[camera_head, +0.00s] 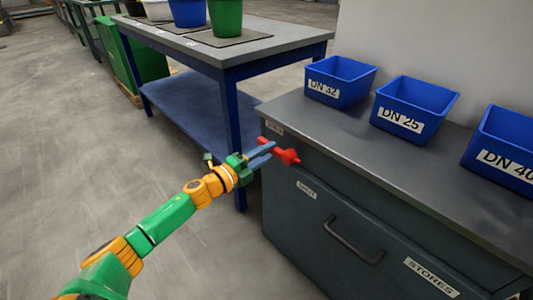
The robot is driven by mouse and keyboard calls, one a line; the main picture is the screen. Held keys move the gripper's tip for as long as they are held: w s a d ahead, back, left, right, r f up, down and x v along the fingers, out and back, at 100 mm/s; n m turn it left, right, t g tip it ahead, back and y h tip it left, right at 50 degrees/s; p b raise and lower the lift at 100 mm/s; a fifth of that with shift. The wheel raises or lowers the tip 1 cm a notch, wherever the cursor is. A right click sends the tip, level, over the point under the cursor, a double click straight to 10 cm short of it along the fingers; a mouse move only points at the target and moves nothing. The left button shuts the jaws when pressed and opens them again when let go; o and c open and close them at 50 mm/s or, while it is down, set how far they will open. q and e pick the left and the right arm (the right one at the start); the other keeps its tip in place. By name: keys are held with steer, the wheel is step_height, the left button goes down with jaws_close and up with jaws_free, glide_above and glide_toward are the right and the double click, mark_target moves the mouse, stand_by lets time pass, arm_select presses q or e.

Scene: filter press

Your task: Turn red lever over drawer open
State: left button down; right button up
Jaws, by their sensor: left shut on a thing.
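The red lever (289,157) is on the upper front of the dark grey cabinet (360,195), near its left corner and above the drawer front. My left gripper (268,152) reaches in from the left, with its blue-grey fingers at the lever's left part. The gripper is shut on the lever. The drawer (325,205) has a dark bar handle (352,243) and a label reading STORES, and its front looks flush with the cabinet. My right gripper is not in view.
Blue bins labelled DN 32 (340,82), DN 25 (414,106) and DN 40 (503,150) stand on the cabinet top. A blue-framed table (265,47) with buckets stands behind my left gripper. The floor at left is clear.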

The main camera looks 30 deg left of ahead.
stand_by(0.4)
arm_select(q)
steer(key=c, duration=0.6)
jaws_free()
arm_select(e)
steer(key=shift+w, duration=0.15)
arm_select(q)
steer(key=p+v, duration=0.1)
steer(key=v, duration=0.6)
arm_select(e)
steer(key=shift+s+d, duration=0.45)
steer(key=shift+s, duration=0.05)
